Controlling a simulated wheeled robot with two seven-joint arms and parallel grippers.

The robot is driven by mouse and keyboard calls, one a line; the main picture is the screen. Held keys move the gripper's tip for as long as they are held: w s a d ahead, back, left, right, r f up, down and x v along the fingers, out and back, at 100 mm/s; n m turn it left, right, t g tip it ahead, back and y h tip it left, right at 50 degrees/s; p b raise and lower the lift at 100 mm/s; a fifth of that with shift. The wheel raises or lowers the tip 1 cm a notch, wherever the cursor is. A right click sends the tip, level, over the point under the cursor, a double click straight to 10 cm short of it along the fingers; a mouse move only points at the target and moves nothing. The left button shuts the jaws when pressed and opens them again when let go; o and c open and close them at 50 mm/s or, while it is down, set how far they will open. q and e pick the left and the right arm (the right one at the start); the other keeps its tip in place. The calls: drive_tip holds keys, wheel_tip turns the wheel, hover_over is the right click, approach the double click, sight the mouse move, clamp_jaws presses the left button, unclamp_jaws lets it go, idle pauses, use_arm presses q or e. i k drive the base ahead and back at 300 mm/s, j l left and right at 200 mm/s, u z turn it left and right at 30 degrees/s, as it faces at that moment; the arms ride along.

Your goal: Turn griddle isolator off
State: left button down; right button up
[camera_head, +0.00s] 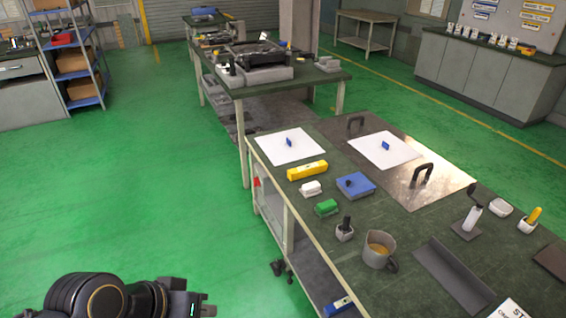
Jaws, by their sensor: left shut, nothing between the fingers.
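A bench with a shiny metal griddle plate (440,186) with two dark handles stands at the right. A small red part (257,182), which looks like the isolator switch, sits on the bench's left side just below the top. Its exact position setting is too small to tell. My left gripper (205,310) is at the bottom edge, left of centre, partly cut off by the frame. It is shut and empty, over the green floor, well apart from the red part. My right gripper is not in view.
Two white sheets (291,158) with small blue pieces, a yellow block (307,171), a blue box (355,186), a green-topped block (327,207) and a grey jug (378,250) lie on the bench. The green floor (150,190) left of the bench is clear.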

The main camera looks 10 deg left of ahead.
sight(256, 182)
drive_tip(key=i+j+z, duration=0.15)
drive_tip(key=i+j, duration=0.15)
drive_tip(key=i+j+z, duration=0.15)
drive_tip(key=i+j, duration=0.25)
drive_tip(key=i+j+z, duration=0.35)
drive_tip(key=i+j, duration=0.2)
drive_tip(key=j, duration=0.25)
drive_tip(key=i+j+z, duration=0.15)
drive_tip(key=j, duration=0.35)
drive_tip(key=i, duration=0.1)
